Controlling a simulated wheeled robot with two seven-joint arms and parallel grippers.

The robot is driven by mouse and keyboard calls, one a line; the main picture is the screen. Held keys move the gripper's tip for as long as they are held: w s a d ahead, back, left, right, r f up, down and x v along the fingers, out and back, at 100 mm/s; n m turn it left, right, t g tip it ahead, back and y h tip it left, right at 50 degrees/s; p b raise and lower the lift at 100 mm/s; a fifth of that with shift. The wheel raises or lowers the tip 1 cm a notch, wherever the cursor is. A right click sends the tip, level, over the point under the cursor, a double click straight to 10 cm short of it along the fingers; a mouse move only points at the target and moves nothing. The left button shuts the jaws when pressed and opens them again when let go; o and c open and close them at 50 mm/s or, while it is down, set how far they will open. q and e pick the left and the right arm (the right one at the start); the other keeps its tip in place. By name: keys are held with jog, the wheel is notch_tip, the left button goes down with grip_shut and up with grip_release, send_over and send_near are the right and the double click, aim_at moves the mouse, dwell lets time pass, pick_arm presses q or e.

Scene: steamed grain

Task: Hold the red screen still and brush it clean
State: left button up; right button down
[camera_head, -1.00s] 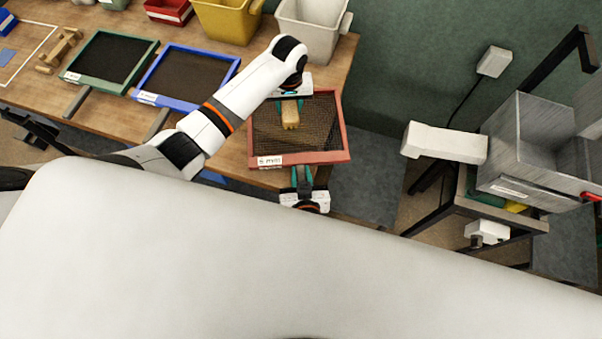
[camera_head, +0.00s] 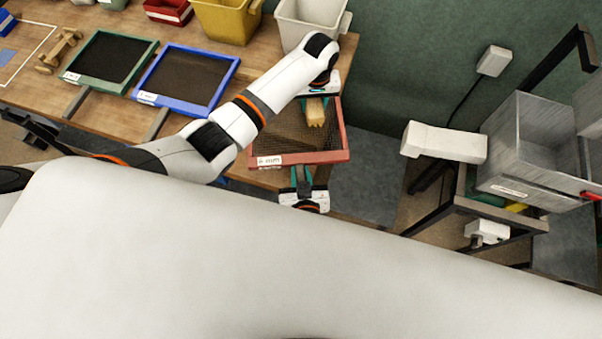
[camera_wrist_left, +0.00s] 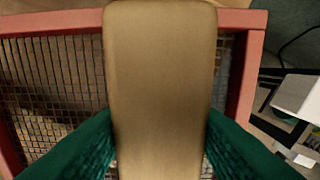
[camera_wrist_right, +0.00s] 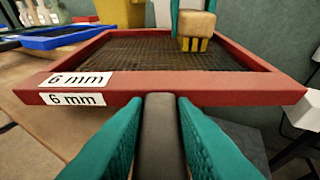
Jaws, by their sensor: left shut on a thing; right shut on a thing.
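The red screen (camera_head: 341,157), labelled 6 mm, lies at the table's right end with a dark wire mesh. My left gripper (camera_head: 318,97) is shut on a wooden brush (camera_head: 315,114) over the right part of the mesh. In the left wrist view the brush (camera_wrist_left: 160,90) fills the middle between teal fingers. In the right wrist view the brush's yellow bristles (camera_wrist_right: 194,44) point down at the mesh; contact is hard to tell. My right gripper (camera_head: 304,185) is shut on the screen's dark handle (camera_wrist_right: 160,135) at its near side.
A blue screen (camera_head: 190,104) and a green screen (camera_head: 105,82) lie to the left. A yellow bin (camera_head: 228,20) and a white bin (camera_head: 309,24) stand behind. A metal box (camera_head: 528,150) on a stand is at right, past the table edge.

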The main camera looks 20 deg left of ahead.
pick_arm(q)
jog(key=shift+w+d+f, duration=0.1)
jog(key=shift+w+d, duration=0.25)
jog(key=shift+d, duration=0.5)
jog(key=shift+w+d, duration=0.35)
jog(key=shift+d, duration=0.45)
jog(key=shift+r, duration=2.5)
send_over(263, 138)
jog(key=shift+s+d+f, duration=0.1)
jog(key=shift+f, duration=0.95)
jog(key=shift+f, duration=0.15)
jog(key=shift+f, duration=0.55)
jog(key=shift+f, duration=0.7)
